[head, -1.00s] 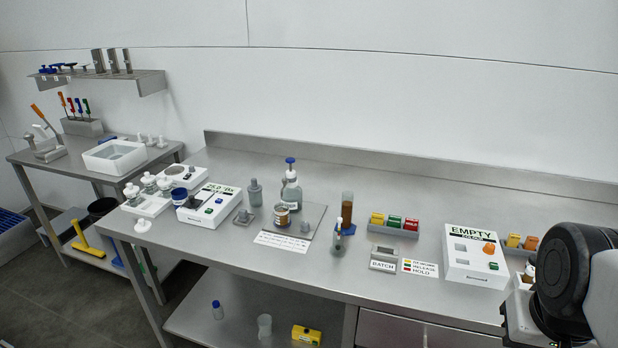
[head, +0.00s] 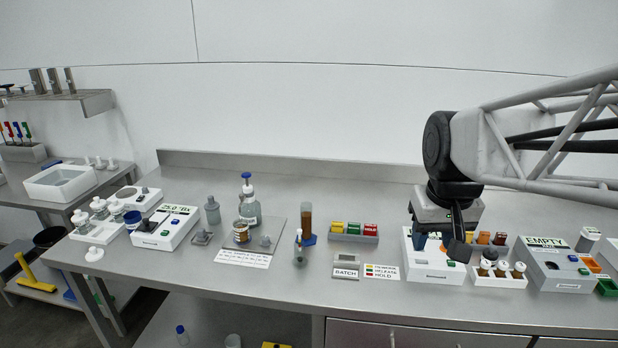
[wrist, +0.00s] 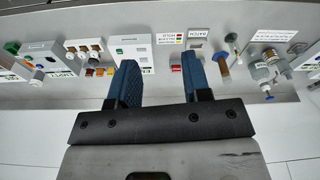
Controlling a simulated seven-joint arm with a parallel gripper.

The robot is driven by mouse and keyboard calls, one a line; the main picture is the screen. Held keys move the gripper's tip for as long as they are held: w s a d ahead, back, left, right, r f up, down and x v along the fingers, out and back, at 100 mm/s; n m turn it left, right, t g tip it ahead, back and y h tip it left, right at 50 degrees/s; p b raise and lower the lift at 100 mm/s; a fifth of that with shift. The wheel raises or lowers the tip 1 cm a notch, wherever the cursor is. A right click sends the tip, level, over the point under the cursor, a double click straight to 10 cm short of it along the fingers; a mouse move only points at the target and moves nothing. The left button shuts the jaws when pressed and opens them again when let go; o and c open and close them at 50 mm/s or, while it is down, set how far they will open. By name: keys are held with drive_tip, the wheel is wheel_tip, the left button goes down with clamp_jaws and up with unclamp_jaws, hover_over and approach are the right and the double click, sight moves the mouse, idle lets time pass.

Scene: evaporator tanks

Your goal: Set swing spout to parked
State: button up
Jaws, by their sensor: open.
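I cannot make out a swing spout in either current view. My gripper (head: 440,246) hangs over the right part of the bench in the head view, in front of a white box (head: 432,274) and partly hiding it. In the wrist view my gripper (wrist: 160,82) shows two blue-padded fingers, spread apart with nothing between them. The bench items lie beyond the fingertips there.
A white basin (head: 62,184) stands on the side table at left. A rack of colored blocks (head: 354,232), a vial holder (head: 500,276) and an EMPTY-labelled box (head: 556,268) stand along the bench. Bare steel lies along the bench's front edge.

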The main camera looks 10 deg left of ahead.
drive_tip(key=w+a+r+n, duration=0.2)
drive_tip(key=w+a, duration=0.7)
drive_tip(key=w, duration=0.5)
drive_tip(key=n+g, duration=0.2)
drive_tip(key=n, duration=0.3)
hover_over(243, 200)
wheel_tip(243, 200, down, 11)
drive_tip(key=shift+w+a+f, duration=0.15)
drive_tip(key=shift+a, duration=0.15)
drive_tip(key=shift+f, duration=3.9)
